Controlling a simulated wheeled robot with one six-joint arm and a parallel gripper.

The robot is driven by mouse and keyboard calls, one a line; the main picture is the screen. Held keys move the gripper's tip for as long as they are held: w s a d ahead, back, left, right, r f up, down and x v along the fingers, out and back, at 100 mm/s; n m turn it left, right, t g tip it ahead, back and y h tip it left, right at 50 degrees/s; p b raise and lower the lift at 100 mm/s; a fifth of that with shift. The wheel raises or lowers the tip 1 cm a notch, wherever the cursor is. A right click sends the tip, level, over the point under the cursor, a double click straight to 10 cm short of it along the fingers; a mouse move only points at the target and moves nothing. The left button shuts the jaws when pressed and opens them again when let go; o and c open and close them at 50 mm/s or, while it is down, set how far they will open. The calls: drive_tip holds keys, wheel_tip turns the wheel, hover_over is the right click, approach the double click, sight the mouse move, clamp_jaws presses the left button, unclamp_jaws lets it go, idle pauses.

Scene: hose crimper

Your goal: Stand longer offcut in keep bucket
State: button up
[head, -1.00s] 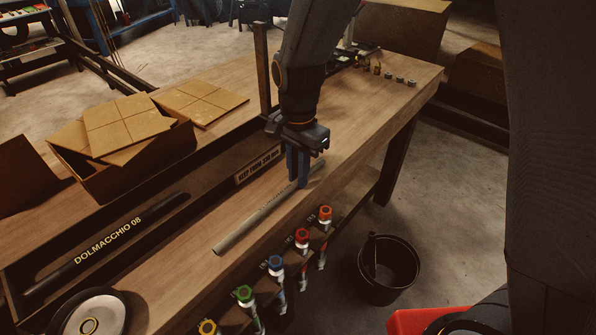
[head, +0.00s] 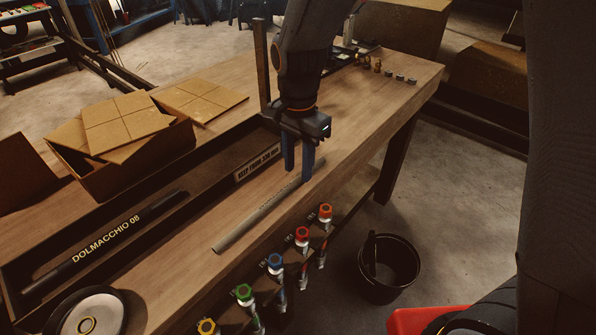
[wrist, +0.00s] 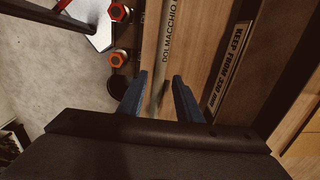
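A long grey hose piece (head: 255,220) lies along the bench near its front edge. In the wrist view the grey hose (wrist: 165,50) carries dark lettering beginning "DOLMACCHIO". My gripper (head: 298,175) is open above the far part of this hose, fingers pointing down. In the wrist view the gripper (wrist: 160,78) has its fingers apart on either side of the hose, holding nothing. A dark tube lettered "DOLMACCHIO 08" (head: 105,242) lies in the long trough at left. A black bucket (head: 402,285) stands on the floor right of the bench, with a dark upright shape at its inner side.
Several coloured-cap fittings (head: 302,237) line the bench's front edge. Cardboard boxes (head: 120,160) stand at the left. The floor around the bucket is mostly clear.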

wheel_tip(320, 180, up, 10)
drive_tip(key=b, duration=0.2)
drive_tip(key=s+d+f+n, duration=0.4)
drive_tip(key=d+f, duration=0.1)
drive_tip(key=d, duration=0.4)
drive_tip(key=s+d+f+n+t, duration=0.1)
drive_tip(key=s+d+f+n, duration=0.3)
drive_tip(key=d, duration=0.6)
drive_tip(key=shift+f, duration=0.85)
drive_tip(key=shift+o, duration=0.5)
drive_tip(key=shift+s+d, duration=0.1)
drive_tip(key=shift+d, duration=0.1)
drive_tip(key=shift+c, duration=0.6)
